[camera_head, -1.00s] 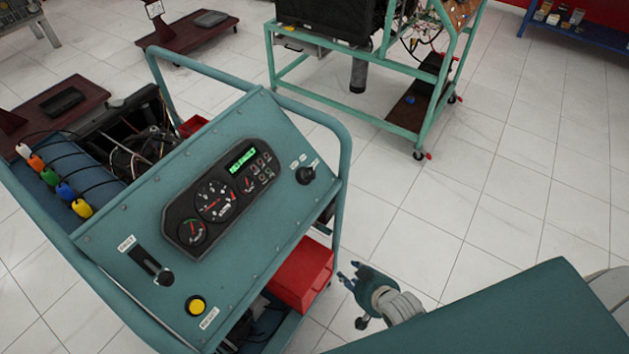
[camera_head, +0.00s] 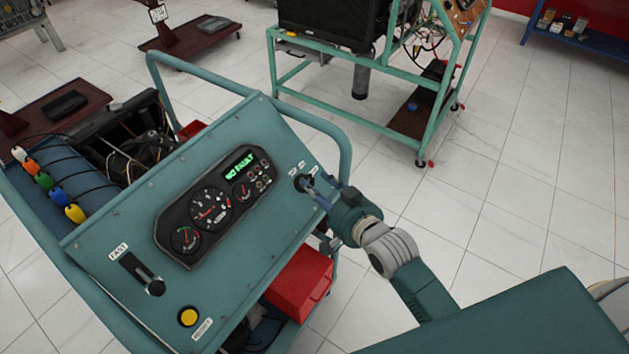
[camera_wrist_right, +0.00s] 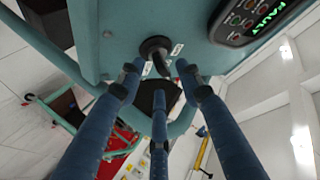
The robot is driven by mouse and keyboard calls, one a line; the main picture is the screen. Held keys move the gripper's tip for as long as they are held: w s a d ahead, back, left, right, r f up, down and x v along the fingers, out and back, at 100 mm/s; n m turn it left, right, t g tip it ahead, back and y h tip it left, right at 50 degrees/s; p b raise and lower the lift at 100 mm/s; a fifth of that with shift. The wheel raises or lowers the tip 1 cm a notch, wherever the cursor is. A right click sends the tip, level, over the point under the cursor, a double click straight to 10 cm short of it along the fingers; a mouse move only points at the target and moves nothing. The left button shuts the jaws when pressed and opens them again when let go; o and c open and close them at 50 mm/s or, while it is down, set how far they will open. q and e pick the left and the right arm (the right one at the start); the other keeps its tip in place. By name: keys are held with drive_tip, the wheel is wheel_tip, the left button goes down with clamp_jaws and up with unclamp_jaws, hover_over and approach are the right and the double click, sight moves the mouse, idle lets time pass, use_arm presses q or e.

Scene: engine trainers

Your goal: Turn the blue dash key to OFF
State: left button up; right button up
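The dash key switch (camera_head: 302,182) is a dark round knob at the right end of the teal dash panel (camera_head: 225,285), with small white labels beside it. No blue shows on it, and I cannot read its position. In the right wrist view the dark key switch (camera_wrist_right: 156,47) sits just past the fingertips. My right gripper (camera_head: 312,190) is at the key from the right, its blue fingers partly covering it. In the wrist view its fingers (camera_wrist_right: 160,75) are spread apart, with nothing clearly gripped; contact cannot be told. My left gripper is not in view.
The gauge cluster (camera_head: 215,205) has a green display reading NO FAULT. A lever (camera_head: 155,287) and a yellow button (camera_head: 188,317) are at the panel's lower left. The teal tube frame (camera_head: 345,150) rises behind the key. A red box (camera_head: 300,285) sits below the panel.

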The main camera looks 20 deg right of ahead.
drive_tip(key=shift+x, duration=1.4)
clamp_jaws()
